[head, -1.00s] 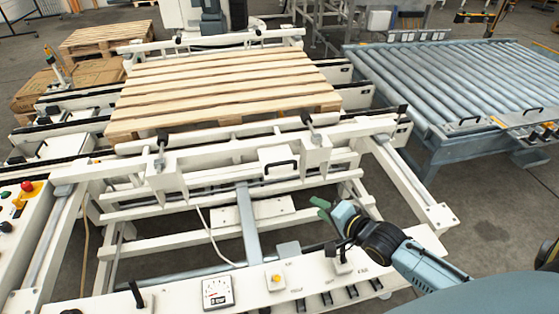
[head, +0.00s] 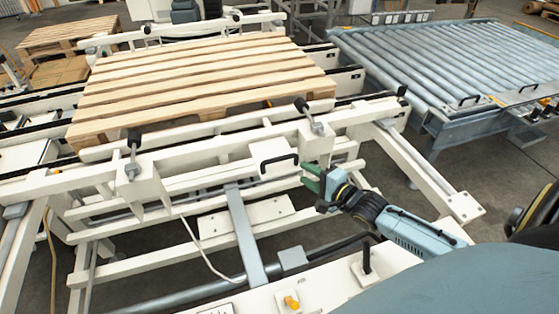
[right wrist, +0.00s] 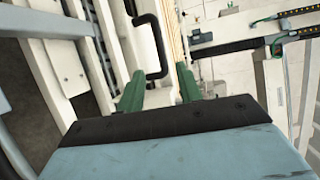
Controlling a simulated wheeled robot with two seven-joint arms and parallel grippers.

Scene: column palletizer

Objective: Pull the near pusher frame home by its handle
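The near pusher frame (head: 215,170) is a white cross beam with two black-capped rods, close to the pallet's near edge. Its handle (head: 280,161) is a black bar on a white block near the beam's right part. It also shows upright in the right wrist view (right wrist: 160,45). My right gripper (head: 309,177) has green fingers and is open and empty. It is just right of and nearer than the handle, apart from it. In the right wrist view the handle's lower end lies just beyond the gap between the fingers (right wrist: 160,84). My left gripper is out of view.
A wooden pallet (head: 205,82) lies on the white machine behind the frame. A grey roller conveyor (head: 450,65) stands at the right. A white panel with a black lever (head: 367,260) and a yellow button (head: 291,302) is below my right arm.

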